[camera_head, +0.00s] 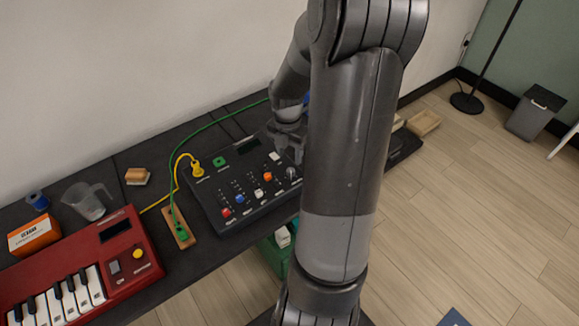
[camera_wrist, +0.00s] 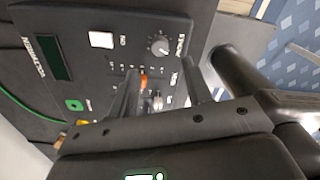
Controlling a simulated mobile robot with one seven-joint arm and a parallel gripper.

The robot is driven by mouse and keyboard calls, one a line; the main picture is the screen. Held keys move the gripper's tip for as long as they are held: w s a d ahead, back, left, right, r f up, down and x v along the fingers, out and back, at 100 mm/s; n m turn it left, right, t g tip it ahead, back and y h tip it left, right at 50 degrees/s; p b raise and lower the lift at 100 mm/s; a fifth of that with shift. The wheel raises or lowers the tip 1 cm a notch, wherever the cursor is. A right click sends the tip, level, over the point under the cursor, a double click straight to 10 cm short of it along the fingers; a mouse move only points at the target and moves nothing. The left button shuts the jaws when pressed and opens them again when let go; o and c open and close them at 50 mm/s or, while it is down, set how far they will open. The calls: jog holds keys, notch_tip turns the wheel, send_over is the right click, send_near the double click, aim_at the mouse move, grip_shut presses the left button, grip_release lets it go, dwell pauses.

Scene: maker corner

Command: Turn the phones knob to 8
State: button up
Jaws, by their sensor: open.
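A dark mixer panel (camera_head: 262,205) lies on the black bench. Its grey round knob with a pale pointer (camera_head: 291,172) is near the right end, and it also shows in the wrist view (camera_wrist: 159,45). Small lettering beside the knob is too blurred to read surely, as are the scale marks. My gripper (camera_head: 287,152) is over the panel's upper right part. In the wrist view my gripper (camera_wrist: 160,68) is open, its two fingers apart with nothing between them. The knob lies just beyond the fingertips, between their lines. My arm hides the panel's right edge in the head view.
A white button (camera_wrist: 101,39), a dark display (camera_wrist: 47,57) and a green jack (camera_wrist: 73,105) are on the panel. Colored slider caps sit left of the knob. A yellow plug (camera_head: 197,168), green cable (camera_head: 172,163) and red keyboard (camera_head: 90,268) are farther left.

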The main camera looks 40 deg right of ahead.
aim_at(290, 170)
notch_tip(290, 170, down, 7)
jog(key=shift+s+r, duration=0.15)
jog(key=shift+r, duration=0.05)
jog(key=shift+c, duration=0.5)
jog(key=c, duration=0.9)
